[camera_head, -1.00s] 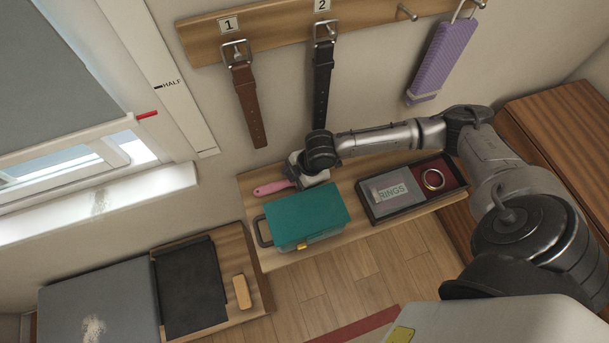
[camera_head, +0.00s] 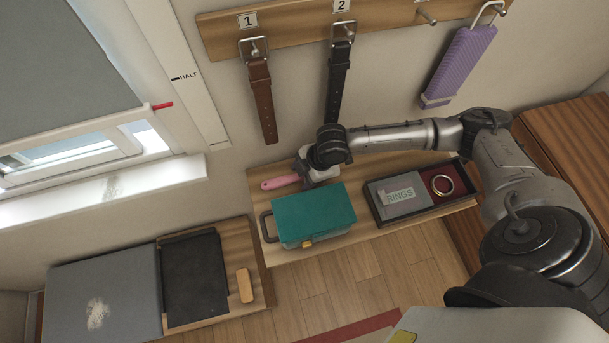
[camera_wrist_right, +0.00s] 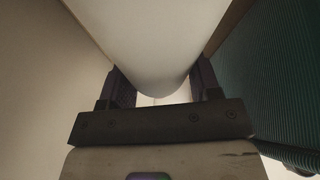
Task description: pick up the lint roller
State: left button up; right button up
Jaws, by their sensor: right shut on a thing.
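The lint roller has a pink handle (camera_head: 280,182), which shows at the back of the wooden shelf, behind the teal box. My right gripper (camera_head: 306,172) is at the roller end, mostly hidden under my wrist in the head view. In the right wrist view, the white roller (camera_wrist_right: 150,50) fills the space between the two dark fingers of my right gripper (camera_wrist_right: 160,90), which is shut on it. I cannot tell whether the roller touches the shelf. My left gripper is not in view.
The teal box (camera_head: 313,212) stands close in front of the roller. A rings tray (camera_head: 378,217) is to its right on the shelf (camera_head: 262,250). Brown and black belts (camera_head: 263,105) and a purple item (camera_head: 460,65) hang on the wall above.

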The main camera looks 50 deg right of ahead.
notch_tip(320, 180, up, 5)
jog(key=shift+r+p, duration=0.2)
jog(key=shift+p, duration=0.25)
jog(key=s+d, duration=1.1)
jog(key=d, duration=0.2)
jog(key=shift+s+d+f, duration=0.25)
jog(key=shift+d+f, duration=0.05)
jog(key=shift+d, duration=0.1)
jog(key=o, duration=0.3)
jog(key=shift+c, duration=0.8)
